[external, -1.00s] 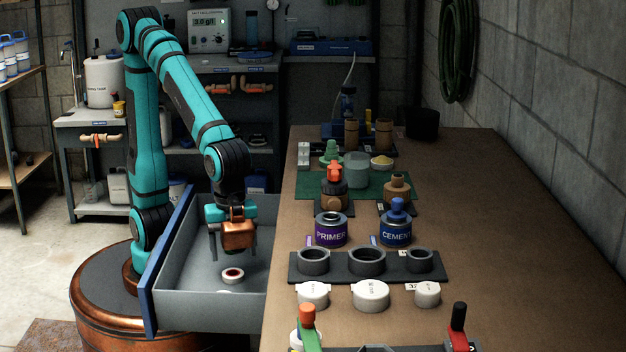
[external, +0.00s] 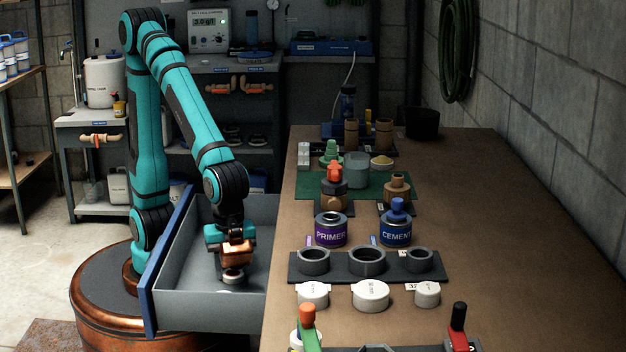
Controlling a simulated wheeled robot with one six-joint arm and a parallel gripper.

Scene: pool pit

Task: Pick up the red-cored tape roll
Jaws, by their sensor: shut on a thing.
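The tape roll (external: 233,280) is a small white ring on the floor of the open grey drawer (external: 190,297). Its red core, seen earlier, is now hidden under my gripper. My gripper (external: 233,272) points down into the drawer from above and is shut on the tape roll. The fingers are mostly hidden by the copper-coloured gripper body and are small here. I cannot tell whether the roll touches the drawer floor.
The drawer's blue front (external: 168,262) and grey walls surround my gripper. The workbench (external: 500,230) at the right holds a purple primer can (external: 331,231), a blue cement can (external: 397,232), a dark rack (external: 340,273) of grey rings and white caps (external: 371,295).

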